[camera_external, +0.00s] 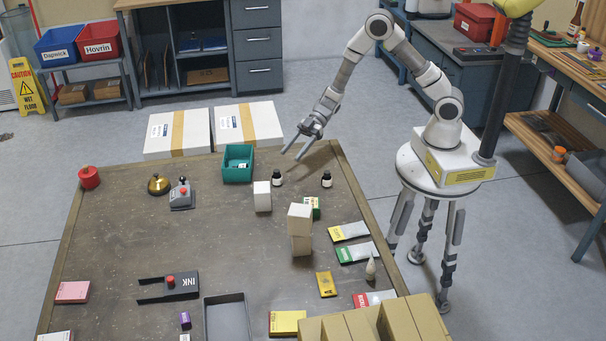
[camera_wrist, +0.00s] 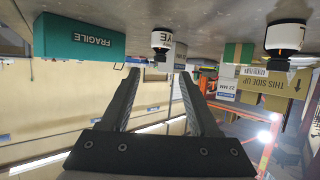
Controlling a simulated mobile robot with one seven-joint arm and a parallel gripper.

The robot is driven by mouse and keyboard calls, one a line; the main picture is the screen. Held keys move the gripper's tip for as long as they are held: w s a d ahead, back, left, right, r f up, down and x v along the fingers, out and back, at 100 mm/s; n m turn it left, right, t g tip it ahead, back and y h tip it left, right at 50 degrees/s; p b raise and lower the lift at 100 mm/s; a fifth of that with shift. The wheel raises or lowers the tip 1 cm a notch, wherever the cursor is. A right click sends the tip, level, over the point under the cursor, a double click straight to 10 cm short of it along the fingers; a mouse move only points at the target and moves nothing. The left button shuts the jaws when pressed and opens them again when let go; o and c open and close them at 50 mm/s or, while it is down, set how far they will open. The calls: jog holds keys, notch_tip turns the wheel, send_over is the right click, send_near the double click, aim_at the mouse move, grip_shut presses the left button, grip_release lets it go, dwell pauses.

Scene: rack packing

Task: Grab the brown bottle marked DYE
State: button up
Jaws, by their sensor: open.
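A small dark bottle with a white label and black cap (camera_external: 277,179) stands on the table just right of the teal bin. In the wrist view a bottle (camera_wrist: 163,40) shows part of a label ending in "YE", with brown glass at one end. A second similar bottle (camera_external: 327,180) stands to its right, and a bottle with a mostly blank white band (camera_wrist: 286,38) shows at the right of the wrist view. My gripper (camera_external: 291,156) is open and empty, above the table near the first bottle. In the wrist view its fingertips (camera_wrist: 158,73) are spread below the labelled bottle, apart from it.
The teal bin (camera_external: 238,165) stands left of the bottle. White blocks (camera_external: 262,197) (camera_external: 300,228) and a green box (camera_external: 312,205) stand in front. White cartons (camera_external: 178,134) lie beyond the table edge. The table's left middle is mostly clear.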

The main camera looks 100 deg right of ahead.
aim_at(275, 173)
jog(key=b+x, duration=0.1)
jog(key=x, duration=0.5)
jog(key=shift+w+a+f, duration=0.15)
jog(key=shift+w+f, duration=0.1)
jog(key=shift+r+b+x, duration=0.2)
jog(key=shift+b+x, duration=0.15)
jog(key=shift+x, duration=1.15)
jog(key=shift+r+b+x, duration=0.15)
jog(key=shift+b+x, duration=0.15)
jog(key=shift+x, duration=1.25)
jog(key=shift+w+a, duration=0.1)
grip_shut()
